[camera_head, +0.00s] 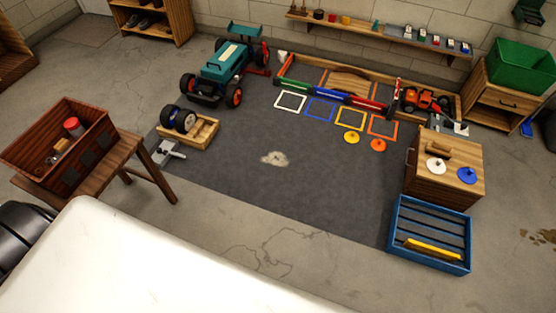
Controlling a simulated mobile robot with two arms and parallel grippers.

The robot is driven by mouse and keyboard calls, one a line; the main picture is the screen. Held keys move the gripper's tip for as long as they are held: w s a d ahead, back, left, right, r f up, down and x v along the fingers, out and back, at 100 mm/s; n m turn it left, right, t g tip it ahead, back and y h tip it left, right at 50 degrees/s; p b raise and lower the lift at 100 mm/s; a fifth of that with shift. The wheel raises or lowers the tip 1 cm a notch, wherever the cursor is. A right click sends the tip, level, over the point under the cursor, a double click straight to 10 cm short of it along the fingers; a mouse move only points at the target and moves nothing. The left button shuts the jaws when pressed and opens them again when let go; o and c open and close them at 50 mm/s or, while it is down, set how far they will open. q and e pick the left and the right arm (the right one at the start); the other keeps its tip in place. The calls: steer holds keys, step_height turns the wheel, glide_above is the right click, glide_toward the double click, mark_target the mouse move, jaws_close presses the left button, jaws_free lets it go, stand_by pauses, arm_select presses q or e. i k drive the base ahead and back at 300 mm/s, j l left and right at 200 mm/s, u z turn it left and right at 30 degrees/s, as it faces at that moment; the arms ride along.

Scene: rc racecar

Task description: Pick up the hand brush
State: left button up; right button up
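A small brown wooden-looking piece (438,149), which may be the hand brush, lies on top of the low wooden cabinet (440,185) at the right. It is too small for me to make out bristles. A white disc (436,166) and a blue disc (467,175) with knobs lie beside it. Neither of my grippers shows, so I cannot see whether they are open or shut.
A grey mat (310,195) with a pale dusty patch (275,158) covers the middle floor. A blue slatted crate (400,215) stands in front of the cabinet. A wooden box (30,150) on a bench stands left. A teal racecar (226,62) is at the back.

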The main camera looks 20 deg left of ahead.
mark_target(436, 148)
steer(key=z, duration=0.4)
steer(key=i+j+z, duration=0.2)
steer(key=i+z, duration=0.2)
steer(key=i+j+z, duration=0.45)
steer(key=i+l, duration=0.05)
steer(key=l, duration=0.05)
